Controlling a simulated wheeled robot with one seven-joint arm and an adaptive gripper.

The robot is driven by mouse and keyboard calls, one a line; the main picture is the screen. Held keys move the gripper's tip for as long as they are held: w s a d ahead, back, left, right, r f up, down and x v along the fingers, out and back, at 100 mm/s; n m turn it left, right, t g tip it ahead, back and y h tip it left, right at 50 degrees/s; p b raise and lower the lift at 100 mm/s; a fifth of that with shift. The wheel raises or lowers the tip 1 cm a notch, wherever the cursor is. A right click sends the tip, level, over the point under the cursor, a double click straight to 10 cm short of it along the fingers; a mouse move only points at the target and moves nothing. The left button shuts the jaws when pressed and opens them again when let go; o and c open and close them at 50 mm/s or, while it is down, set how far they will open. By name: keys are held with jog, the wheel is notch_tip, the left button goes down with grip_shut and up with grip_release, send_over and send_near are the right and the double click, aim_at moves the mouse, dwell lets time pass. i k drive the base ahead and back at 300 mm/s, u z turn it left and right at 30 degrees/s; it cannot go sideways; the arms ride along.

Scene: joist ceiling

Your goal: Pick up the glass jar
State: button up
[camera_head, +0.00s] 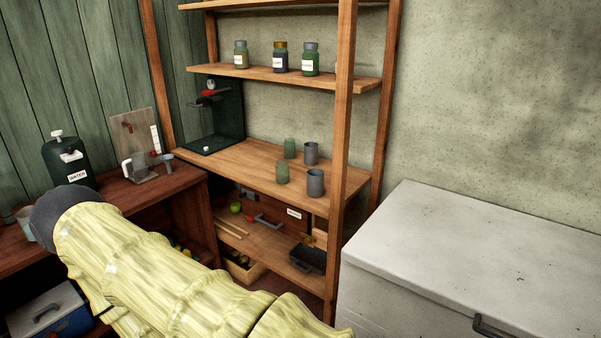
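Three lidded, labelled glass jars stand upright on the upper wooden shelf: a greenish jar with a grey lid (240,55), a dark jar with a yellow-brown lid (280,58) and a green jar with a grey lid (310,60). I cannot tell which one the task's jar is. My arm, in a pale yellow sleeve, crosses the lower left, well apart from the shelves. My gripper is not in view.
Two grey cups (315,183) (311,154) stand beside the green vessels. A wooden post (344,130) rises at the shelf's front. A white chest (470,250) fills the lower right. A brown bench (150,190) with a dark water container (66,160) is at left.

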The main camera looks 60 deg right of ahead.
aim_at(283, 175)
jog(key=z, duration=1.5)
